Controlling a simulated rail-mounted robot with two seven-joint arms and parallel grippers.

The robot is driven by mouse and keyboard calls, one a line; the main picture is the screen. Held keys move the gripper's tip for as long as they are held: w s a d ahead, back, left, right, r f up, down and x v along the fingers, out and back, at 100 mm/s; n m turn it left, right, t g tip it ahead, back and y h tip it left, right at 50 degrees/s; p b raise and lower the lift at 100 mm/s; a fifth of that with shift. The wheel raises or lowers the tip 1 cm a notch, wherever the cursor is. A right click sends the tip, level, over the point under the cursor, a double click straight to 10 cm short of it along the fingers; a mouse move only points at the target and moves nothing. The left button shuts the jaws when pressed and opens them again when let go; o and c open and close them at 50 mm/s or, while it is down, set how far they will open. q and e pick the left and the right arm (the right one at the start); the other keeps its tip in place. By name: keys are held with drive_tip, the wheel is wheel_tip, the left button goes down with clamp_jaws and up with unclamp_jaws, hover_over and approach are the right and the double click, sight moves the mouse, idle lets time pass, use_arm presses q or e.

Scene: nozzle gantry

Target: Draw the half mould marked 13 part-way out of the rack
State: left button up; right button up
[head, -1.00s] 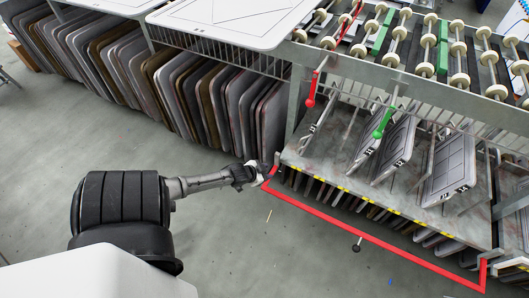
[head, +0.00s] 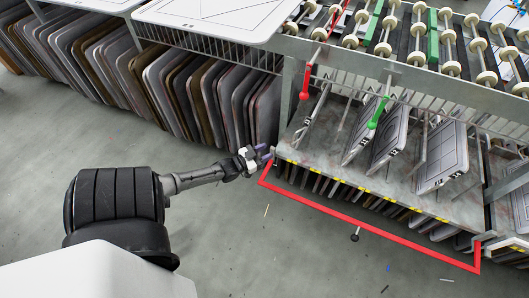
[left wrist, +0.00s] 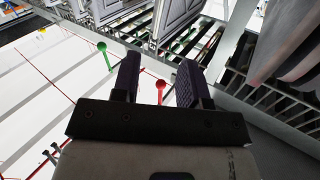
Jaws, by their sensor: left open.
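Several grey half moulds stand on edge on the rack shelf (head: 330,165), among them a left one (head: 362,132), a middle one (head: 388,142) and a right one (head: 441,158). My left gripper (head: 262,153) is open and empty just off the shelf's front left corner, apart from these moulds. In the left wrist view its two dark fingers (left wrist: 158,80) stand apart with nothing between them. My right gripper is not in view.
A red bar (head: 370,232) runs low along the rack's front. Red (head: 304,93) and green (head: 377,115) knobbed levers hang above the shelf. More panels (head: 215,100) stand packed at the left. The floor before the rack is mostly clear.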

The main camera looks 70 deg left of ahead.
sight(293, 142)
use_arm(q)
drive_tip(key=shift+w, duration=0.15)
drive_tip(key=shift+w+a+b, duration=0.45)
drive_tip(key=shift+w+b, duration=0.75)
drive_tip(key=shift+w, duration=1.05)
drive_tip(key=shift+w+a+b, duration=0.4)
drive_tip(key=shift+w+b, duration=0.75)
drive_tip(key=shift+w, duration=1.05)
drive_tip(key=shift+w+a+b, duration=0.45)
drive_tip(key=shift+w+b, duration=0.75)
drive_tip(key=shift+w, duration=1.05)
clamp_jaws()
